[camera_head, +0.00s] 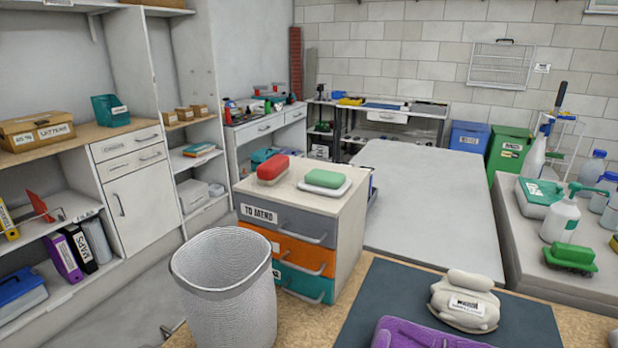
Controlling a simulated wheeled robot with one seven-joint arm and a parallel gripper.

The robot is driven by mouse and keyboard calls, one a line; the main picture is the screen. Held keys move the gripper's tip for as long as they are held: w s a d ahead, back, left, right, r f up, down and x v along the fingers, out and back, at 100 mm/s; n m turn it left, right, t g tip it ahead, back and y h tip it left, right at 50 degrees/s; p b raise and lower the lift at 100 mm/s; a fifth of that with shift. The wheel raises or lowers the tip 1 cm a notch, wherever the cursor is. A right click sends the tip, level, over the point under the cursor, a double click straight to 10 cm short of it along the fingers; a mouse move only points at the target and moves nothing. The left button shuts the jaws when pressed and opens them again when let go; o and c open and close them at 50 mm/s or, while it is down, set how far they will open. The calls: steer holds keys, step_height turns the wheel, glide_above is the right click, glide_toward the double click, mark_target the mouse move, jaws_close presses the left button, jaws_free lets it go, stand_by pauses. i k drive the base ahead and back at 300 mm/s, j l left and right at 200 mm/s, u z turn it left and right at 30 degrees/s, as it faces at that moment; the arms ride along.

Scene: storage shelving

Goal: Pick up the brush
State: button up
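A red-topped block with a pale underside (272,168), which looks like a scrubbing brush, lies on top of the small drawer cabinet (330,222). A green block (326,178) sits on a white dish to its right; it looks like a sponge or soap. A second brush-like thing, green with a darker lower part (572,257), lies on the grey surface (530,258) at the right. I cannot tell for sure which of these is the brush. My gripper is not in view, and nothing is seen held.
A white mesh bin (224,290) stands before the cabinet. A pale wrapped item (465,302) and a purple item (412,334) lie on a dark mat in front. A spray bottle (561,220) and other bottles stand at right. Shelves line the left; a bare grey tabletop (425,200) lies behind.

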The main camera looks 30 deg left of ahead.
mark_target(272, 171)
steer(key=i+j+u, duration=0.15)
steer(key=u, duration=0.25)
steer(key=i+u, duration=0.2)
steer(key=u, duration=0.2)
steer(key=i+j+u, duration=0.1)
steer(key=u, duration=0.3)
steer(key=i+l, duration=0.05)
steer(key=i, duration=0.05)
